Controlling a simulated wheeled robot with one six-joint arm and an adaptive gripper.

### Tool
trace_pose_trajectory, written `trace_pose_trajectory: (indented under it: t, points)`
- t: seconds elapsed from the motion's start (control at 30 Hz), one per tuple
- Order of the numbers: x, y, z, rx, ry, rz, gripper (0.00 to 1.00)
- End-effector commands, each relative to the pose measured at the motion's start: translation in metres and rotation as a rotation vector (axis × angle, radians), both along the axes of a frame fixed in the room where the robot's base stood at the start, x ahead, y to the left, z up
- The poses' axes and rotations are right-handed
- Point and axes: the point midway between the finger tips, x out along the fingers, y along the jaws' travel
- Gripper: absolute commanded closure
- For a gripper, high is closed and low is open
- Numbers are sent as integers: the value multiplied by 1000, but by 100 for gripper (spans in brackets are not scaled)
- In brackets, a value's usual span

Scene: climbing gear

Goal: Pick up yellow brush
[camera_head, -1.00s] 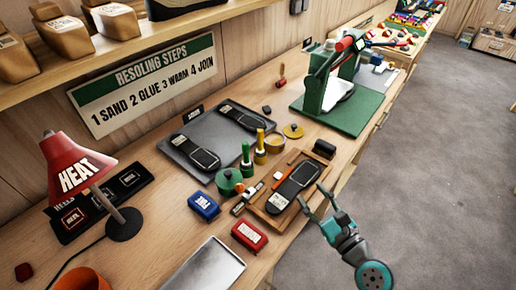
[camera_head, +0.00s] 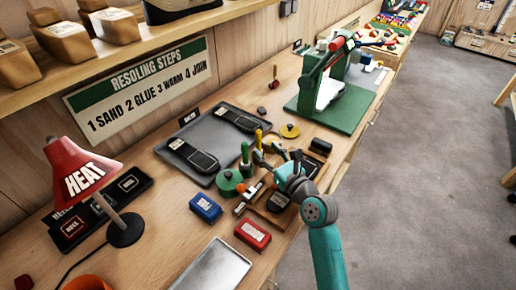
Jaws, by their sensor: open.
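The yellow brush (camera_head: 258,139) stands upright on the workbench, beside a green-handled brush (camera_head: 245,154). Only its upper part shows clearly; its lower part is partly hidden by my gripper. My gripper (camera_head: 278,156) is open and empty, over the bench just in front and to the right of the yellow brush. One finger reaches close to the brush in the picture; I cannot tell whether it touches. A yellow can (camera_head: 272,139) is right behind, partly covered by the fingers.
A green lidded pot (camera_head: 229,183), a blue block (camera_head: 205,208) and a red block (camera_head: 253,235) stand nearby. A wooden tray (camera_head: 262,207) lies under my arm. A grey tray (camera_head: 172,155) with soles is left; a green press (camera_head: 335,106) is behind.

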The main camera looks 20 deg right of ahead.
Motion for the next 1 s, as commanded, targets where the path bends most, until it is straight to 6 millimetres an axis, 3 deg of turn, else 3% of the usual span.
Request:
trace_pose_trajectory:
  t: [0.43, 0.77, 0.97, 1.0]
  points:
    - [46, 14, -4, -2, -1, 0, 49]
    - [52, 15, -4, -1, 0, 0, 49]
    - [52, 15, -4, -1, 0, 0, 96]
    - [52, 15, -4, -1, 0, 0, 100]
